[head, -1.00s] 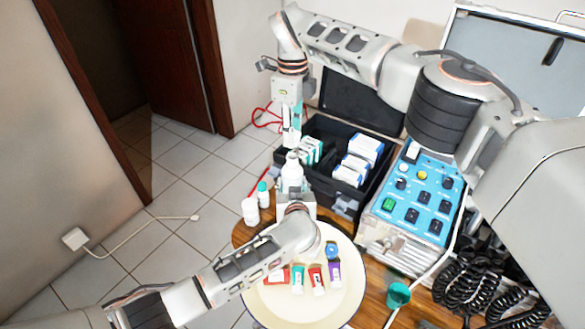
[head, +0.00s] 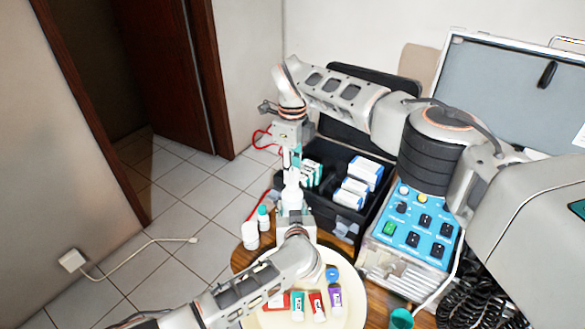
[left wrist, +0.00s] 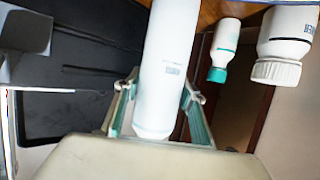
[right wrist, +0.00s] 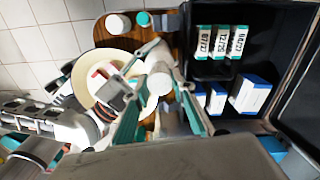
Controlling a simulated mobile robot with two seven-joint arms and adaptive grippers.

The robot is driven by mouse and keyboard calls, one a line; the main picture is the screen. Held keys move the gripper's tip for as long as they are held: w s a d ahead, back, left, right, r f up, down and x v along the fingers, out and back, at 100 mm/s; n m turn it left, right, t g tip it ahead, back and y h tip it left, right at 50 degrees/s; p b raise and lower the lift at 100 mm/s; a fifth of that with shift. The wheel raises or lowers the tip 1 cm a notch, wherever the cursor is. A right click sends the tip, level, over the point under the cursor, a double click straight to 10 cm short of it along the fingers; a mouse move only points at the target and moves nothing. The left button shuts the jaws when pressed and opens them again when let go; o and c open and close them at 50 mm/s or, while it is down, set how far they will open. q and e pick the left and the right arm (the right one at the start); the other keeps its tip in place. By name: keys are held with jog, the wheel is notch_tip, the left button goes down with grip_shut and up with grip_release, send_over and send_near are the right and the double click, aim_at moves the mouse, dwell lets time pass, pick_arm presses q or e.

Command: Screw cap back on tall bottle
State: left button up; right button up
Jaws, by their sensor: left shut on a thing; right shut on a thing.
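The tall white bottle (head: 291,199) stands upright in my left gripper (head: 293,215), whose fingers close around its body. Whether the cap is seated on the neck cannot be told; the fingers partly hide the join.
A white bottle (head: 250,235) and a small teal-capped bottle (head: 263,218) stand left of my left gripper. A round cream tray (head: 350,312) with several coloured tubes is in front. A black case (head: 325,150) with boxes and a blue control unit (head: 420,232) are behind and right.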

aim_at(292, 197)
jog(key=shift+f, duration=0.6)
jog(key=shift+f, duration=0.6)
dwell(0.3)
jog(key=n, duration=2.9)
jog(key=shift+f, duration=0.1)
jog(key=o, duration=0.7)
